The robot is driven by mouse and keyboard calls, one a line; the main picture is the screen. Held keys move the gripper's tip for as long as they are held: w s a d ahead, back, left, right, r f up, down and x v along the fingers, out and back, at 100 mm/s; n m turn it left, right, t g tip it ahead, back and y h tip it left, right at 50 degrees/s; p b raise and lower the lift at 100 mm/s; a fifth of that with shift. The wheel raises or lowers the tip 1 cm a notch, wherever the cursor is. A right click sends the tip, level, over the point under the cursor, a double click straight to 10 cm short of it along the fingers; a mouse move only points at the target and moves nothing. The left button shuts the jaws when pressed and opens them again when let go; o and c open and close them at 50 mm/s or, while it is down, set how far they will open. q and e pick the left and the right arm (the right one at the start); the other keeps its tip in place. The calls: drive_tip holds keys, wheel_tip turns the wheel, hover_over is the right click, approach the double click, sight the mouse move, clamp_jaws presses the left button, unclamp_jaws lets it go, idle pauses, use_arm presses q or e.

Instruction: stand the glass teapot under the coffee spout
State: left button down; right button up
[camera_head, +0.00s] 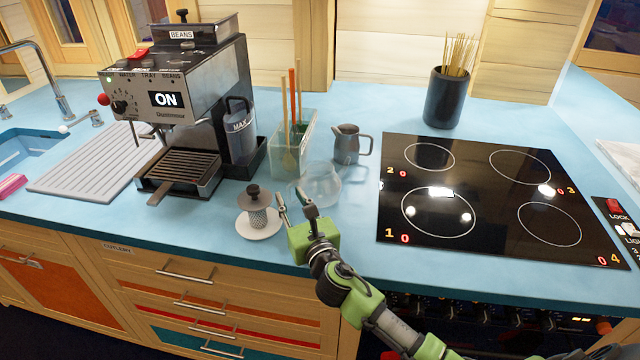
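The clear glass teapot (322,184) stands on the blue counter, right of the coffee machine and left of the hob. Its see-through body makes its outline faint. The coffee machine (180,85) reads ON, and its slatted drip tray (185,166) is empty. The spout area under the machine's front is dark and hard to make out. My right gripper (294,203) comes in from the lower right with its fingers apart, just in front of the teapot. I cannot tell whether it touches the glass. My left gripper is out of view.
A strainer (257,208) on a white saucer (259,230) stands left of my gripper. A clear bin with sticks (292,150) and a grey jug (347,145) stand behind the teapot. The black hob (470,235) lies right. A ribbed drainboard (88,172) lies left.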

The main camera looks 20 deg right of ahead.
sight(289, 190)
drive_tip(key=shift+w, duration=1.35)
clamp_jaws()
drive_tip(key=shift+r, duration=0.1)
drive_tip(key=shift+r+p, duration=0.3)
drive_tip(key=shift+r, duration=0.35)
drive_tip(key=r, duration=0.1)
drive_tip(key=r+p, duration=0.1)
drive_tip(key=shift+s+r, duration=0.25)
drive_tip(key=shift+r, duration=0.05)
drive_tip(key=s+a+r, duration=0.3)
drive_tip(key=s+r, duration=0.6)
drive_tip(key=s, duration=0.4)
drive_tip(key=s+d+f, duration=0.1)
drive_tip(key=s+f, duration=0.3)
drive_tip(key=s, duration=0.5)
drive_tip(key=s+d+f, duration=0.1)
drive_tip(key=s+f, duration=0.3)
drive_tip(key=s, duration=0.5)
drive_tip(key=shift+s, duration=0.2)
